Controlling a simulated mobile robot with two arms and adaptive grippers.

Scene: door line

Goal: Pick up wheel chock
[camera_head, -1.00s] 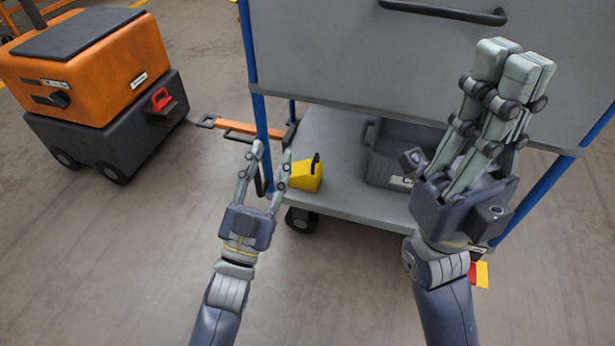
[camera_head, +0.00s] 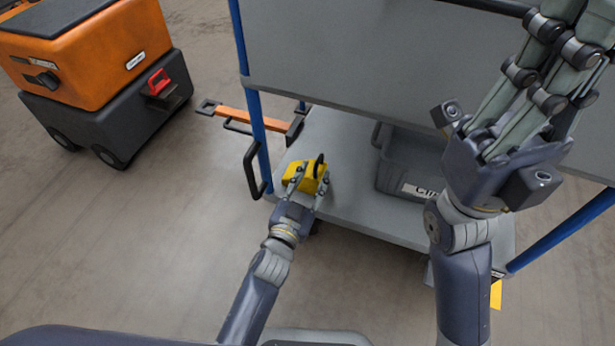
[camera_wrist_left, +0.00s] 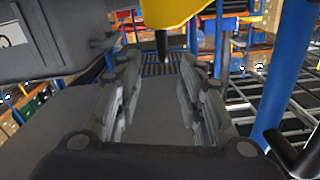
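The wheel chock, a yellow block with a black handle (camera_head: 305,172), sits on the lower shelf (camera_head: 338,205) of the grey cart, near its left front corner. My left gripper (camera_head: 309,181) is at the chock, with one finger towards each side of it. In the left wrist view the fingers (camera_wrist_left: 158,90) are apart with nothing held between them, and the chock (camera_wrist_left: 165,12) shows at the top edge, partly cut off. I cannot tell whether a finger touches it. My right gripper (camera_head: 545,85) is raised before the cart, empty, fingers together, tips out of view.
A grey labelled bin (camera_head: 405,175) stands on the shelf right of the chock. A blue cart post (camera_head: 258,135) and a black handle loop (camera_head: 253,170) are close on the left. An orange tow bar (camera_head: 250,122) reaches towards the orange tug (camera_head: 95,55). The left floor is clear.

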